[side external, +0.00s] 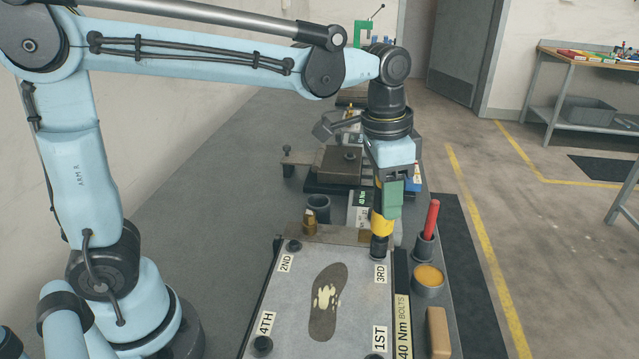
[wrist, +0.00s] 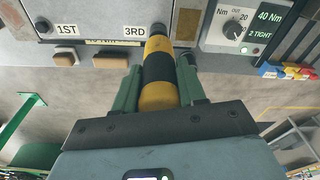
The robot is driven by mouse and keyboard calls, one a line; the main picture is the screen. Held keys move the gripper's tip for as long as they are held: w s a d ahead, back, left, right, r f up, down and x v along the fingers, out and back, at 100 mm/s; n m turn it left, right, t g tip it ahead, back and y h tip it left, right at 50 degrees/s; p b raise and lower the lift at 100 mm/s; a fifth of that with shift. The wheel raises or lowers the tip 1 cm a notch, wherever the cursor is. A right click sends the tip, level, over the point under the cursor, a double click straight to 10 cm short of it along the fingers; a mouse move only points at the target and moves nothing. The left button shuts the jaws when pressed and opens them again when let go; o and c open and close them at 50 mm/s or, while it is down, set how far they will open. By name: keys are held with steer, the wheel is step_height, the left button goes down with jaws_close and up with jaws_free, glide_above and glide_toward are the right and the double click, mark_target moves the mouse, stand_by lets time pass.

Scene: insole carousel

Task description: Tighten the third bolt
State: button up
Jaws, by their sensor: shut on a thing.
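My gripper (side external: 386,203) is shut on a yellow and black driver (side external: 382,222), which stands about upright. In the wrist view the green fingers of my gripper (wrist: 158,80) clasp the driver's banded body (wrist: 157,72). The driver's dark socket end is down at the corner by the 3RD label (side external: 380,273) of the grey plate (side external: 290,318). The third bolt is hidden under the socket; I cannot tell how far it is seated. Other bolts show by the 2ND (side external: 294,246), 4TH (side external: 263,345) and 1ST (side external: 374,357) labels.
A controller (wrist: 228,26) has a dial and a display (wrist: 264,30) reading 40 Nm and 2 TIGHT. A red-handled tool (side external: 431,218) in a holder, an orange-filled cup (side external: 429,279) and a tan block (side external: 438,332) stand right of the plate. A brass piece (side external: 310,222) is behind it.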

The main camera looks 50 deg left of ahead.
steer(key=shift+f, duration=0.55)
stand_by(1.9)
stand_by(0.6)
steer(key=shift+r, duration=2.75)
